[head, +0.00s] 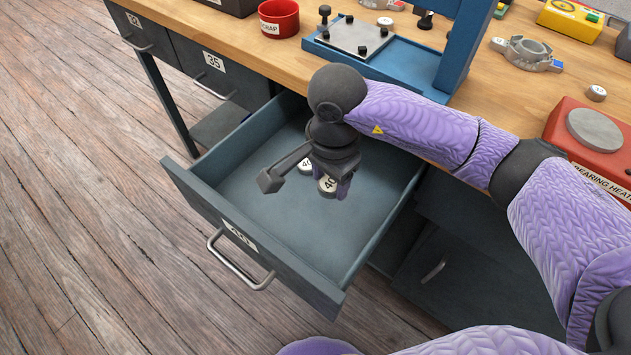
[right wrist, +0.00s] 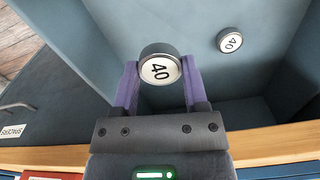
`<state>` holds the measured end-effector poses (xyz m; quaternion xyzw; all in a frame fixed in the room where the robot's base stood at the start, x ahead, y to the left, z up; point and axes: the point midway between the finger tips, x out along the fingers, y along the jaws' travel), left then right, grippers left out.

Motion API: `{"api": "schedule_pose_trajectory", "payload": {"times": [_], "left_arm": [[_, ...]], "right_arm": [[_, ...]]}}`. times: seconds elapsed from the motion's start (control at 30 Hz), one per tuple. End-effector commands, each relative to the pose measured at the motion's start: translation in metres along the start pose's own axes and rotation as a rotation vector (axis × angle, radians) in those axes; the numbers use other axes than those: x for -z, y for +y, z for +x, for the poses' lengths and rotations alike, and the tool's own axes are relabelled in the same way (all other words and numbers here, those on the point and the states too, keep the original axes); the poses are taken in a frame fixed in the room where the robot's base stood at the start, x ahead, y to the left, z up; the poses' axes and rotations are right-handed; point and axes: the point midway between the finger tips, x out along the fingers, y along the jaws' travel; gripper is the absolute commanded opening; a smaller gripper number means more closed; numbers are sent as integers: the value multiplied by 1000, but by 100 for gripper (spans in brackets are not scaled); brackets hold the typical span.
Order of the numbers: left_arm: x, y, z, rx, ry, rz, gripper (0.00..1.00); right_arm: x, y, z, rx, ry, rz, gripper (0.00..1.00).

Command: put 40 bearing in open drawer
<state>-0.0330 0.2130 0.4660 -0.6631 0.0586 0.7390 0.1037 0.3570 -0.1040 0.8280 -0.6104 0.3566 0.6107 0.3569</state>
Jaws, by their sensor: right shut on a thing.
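My right gripper (head: 338,186) is over the open drawer (head: 258,252), whose front carries a label that reads 40. It is shut on a round bearing (head: 327,184) with a white face marked 40. In the right wrist view the held bearing (right wrist: 159,68) sits between the purple fingertips (right wrist: 159,80), above the drawer floor. A second white-faced bearing (head: 305,165) marked 40 is in the drawer, partly hidden by my wrist in the head view. It also shows apart from the gripper in the right wrist view (right wrist: 230,41). My left gripper is not in view.
Closed drawers marked 32 (head: 139,28) and 35 (head: 215,70) are at the left. The bench top holds a red scrap bin (head: 279,18), a blue press (head: 405,60), a metal housing (head: 526,54), a small round part (head: 596,93) and a red bearing heater (head: 570,150). Much of the drawer floor is clear.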

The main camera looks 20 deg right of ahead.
Motion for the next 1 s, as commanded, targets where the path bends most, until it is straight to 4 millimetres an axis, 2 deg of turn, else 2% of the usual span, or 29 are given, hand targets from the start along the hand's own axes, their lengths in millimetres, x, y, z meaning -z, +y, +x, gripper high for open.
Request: {"api": "schedule_pose_trajectory", "payload": {"times": [0.2,0.43,0.8,0.83,0.97,1.0], "left_arm": [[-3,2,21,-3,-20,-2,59],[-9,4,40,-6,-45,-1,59],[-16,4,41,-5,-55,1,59],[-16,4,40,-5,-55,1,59],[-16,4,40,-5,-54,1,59],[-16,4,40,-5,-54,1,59]], "right_arm": [[-1,1,51,-7,-3,12,0],[0,1,98,-6,-2,11,0],[0,0,102,-1,1,9,0],[0,0,101,-1,1,9,63],[0,0,100,-1,1,9,91],[0,0,100,-1,1,9,92]]}}
